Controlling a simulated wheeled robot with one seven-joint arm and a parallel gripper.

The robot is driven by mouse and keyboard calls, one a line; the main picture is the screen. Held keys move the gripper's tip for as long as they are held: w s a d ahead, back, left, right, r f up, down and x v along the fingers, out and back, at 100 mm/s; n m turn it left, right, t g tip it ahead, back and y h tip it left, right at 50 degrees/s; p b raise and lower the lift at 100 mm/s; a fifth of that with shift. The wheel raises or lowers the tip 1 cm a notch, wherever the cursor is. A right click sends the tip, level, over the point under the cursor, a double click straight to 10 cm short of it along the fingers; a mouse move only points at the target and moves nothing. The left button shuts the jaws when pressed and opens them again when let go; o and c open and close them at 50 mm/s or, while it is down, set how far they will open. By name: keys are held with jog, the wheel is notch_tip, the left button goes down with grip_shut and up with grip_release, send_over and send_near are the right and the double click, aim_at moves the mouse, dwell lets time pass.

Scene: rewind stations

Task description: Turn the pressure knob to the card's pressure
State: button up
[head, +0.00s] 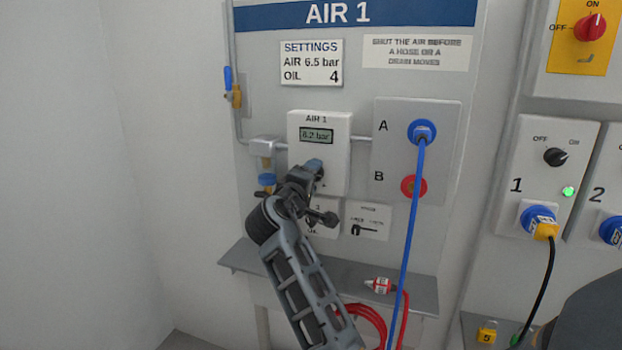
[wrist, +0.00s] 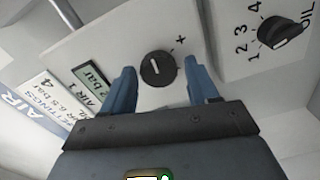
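The settings card (head: 312,63) on the AIR 1 panel reads AIR 6.5 bar and OIL 4. The regulator's display (head: 316,136) ends in ".2 bar"; its first digit is hard to read. The display also shows in the wrist view (wrist: 91,77), partly cut off by my finger. The black pressure knob (wrist: 158,69), with a white pointer line, sits near a "+" mark. My gripper (wrist: 161,76) is open, one blue finger on each side of the knob; I cannot tell whether they touch it. In the head view my gripper (head: 314,167) hides the knob.
The oil dial (wrist: 280,32) is beside the regulator. A blue hose (head: 411,240) hangs from port A; port B (head: 413,187) is red. A shelf (head: 240,259) below holds a red hose end (head: 380,285). The blue-handled valve (head: 229,82) is at left.

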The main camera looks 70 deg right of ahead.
jog(key=shift+o, duration=0.7)
jog(key=a, duration=0.7)
jog(key=shift+s+a, duration=0.3)
jog(key=shift+a, duration=0.1)
